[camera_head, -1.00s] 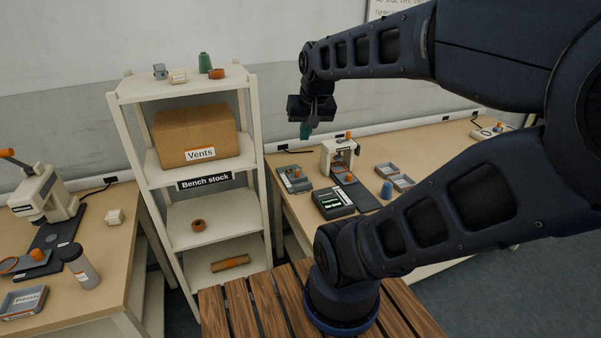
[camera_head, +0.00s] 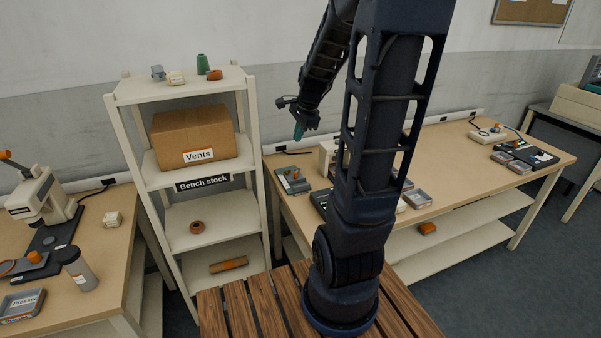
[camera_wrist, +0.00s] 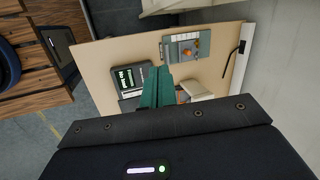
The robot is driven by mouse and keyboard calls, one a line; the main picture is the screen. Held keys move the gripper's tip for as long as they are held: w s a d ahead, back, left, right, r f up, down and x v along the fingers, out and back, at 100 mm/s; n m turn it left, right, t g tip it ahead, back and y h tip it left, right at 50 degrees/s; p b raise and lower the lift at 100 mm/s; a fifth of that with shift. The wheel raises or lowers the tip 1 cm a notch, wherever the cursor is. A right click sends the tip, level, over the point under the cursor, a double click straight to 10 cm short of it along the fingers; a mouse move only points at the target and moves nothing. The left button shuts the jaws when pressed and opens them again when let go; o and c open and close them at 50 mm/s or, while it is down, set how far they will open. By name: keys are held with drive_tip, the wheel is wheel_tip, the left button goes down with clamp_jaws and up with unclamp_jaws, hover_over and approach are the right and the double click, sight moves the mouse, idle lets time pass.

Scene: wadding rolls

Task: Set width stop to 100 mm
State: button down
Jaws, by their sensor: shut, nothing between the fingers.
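My gripper (camera_head: 298,131) is shut and empty, with teal fingers pointing down, in the air above the back of the right-hand bench. In the wrist view the fingers (camera_wrist: 156,88) sit mid-picture over the bench. A grey device with an orange knob (camera_head: 293,179) stands on that bench's left end, below my gripper; it also shows in the wrist view (camera_wrist: 186,47), beyond the fingertips. I cannot tell which part is the width stop, and no scale is readable. A black display unit (camera_wrist: 130,79) lies beside the device. A cream press-like machine (camera_head: 326,155) is partly hidden by my arm.
A white shelf (camera_head: 183,93) with the Vents box (camera_head: 194,135) stands left of the bench, close to the gripper. Grey trays (camera_head: 418,198) lie right of my arm. The bench middle-right (camera_head: 455,160) is clear.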

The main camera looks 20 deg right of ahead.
drive_tip(key=w+d+f+m, duration=0.4)
drive_tip(key=w+f+m, duration=0.2)
drive_tip(key=f, duration=0.1)
drive_tip(key=m, duration=0.8)
approach(301, 179)
drive_tip(key=shift+g, duration=0.4)
drive_tip(key=s+r, duration=0.1)
drive_tip(key=d+r, duration=0.1)
drive_tip(key=r, duration=0.1)
drive_tip(key=s+r, duration=0.1)
drive_tip(key=shift+s+d+r, duration=0.15)
drive_tip(key=shift+s+d, duration=0.1)
drive_tip(key=shift+s, duration=0.1)
drive_tip(key=x, duration=1)
drive_tip(key=shift+d, duration=0.15)
drive_tip(key=w, duration=0.1)
drive_tip(key=w+a, duration=0.1)
drive_tip(key=shift+w+a, duration=0.15)
drive_tip(key=shift+w, duration=0.15)
drive_tip(key=shift+w+a, duration=0.3)
drive_tip(key=shift+w, duration=0.3)
